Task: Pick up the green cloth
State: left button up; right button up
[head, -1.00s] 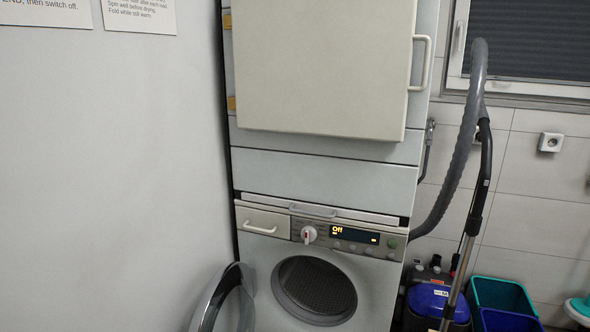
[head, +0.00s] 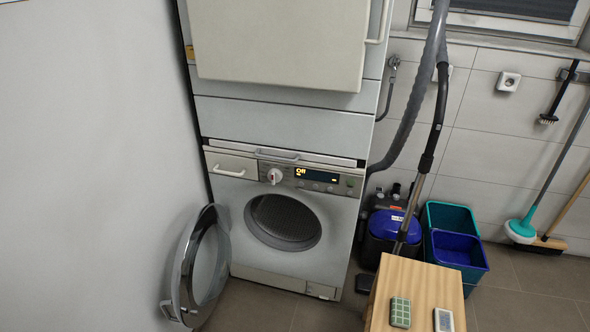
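A small green item with a light grid pattern (head: 400,312) lies on the wooden top at the lower right; it may be the green cloth, but it is too small to be sure. The washing machine (head: 280,226) below the dryer stands with its round door (head: 203,262) swung open to the left. Its drum (head: 283,221) looks dark, and I see no cloth in it. Its display reads "Off". Neither of my grippers shows in the head view.
A wooden-topped stand (head: 418,278) is at the bottom right, with a small white device (head: 443,320) on it. Behind it are a blue-lidded vacuum cleaner (head: 392,225) and teal and blue buckets (head: 455,245). A broom and mop lean at the right. Tiled floor (head: 525,290) is free there.

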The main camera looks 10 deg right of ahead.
aim_at(401, 311)
jog(key=l+u, duration=0.1)
jog(key=l, duration=0.5)
jog(key=k+l+u, duration=0.1)
jog(key=l, duration=0.5)
jog(key=k+l+u, duration=0.1)
jog(key=l, duration=0.5)
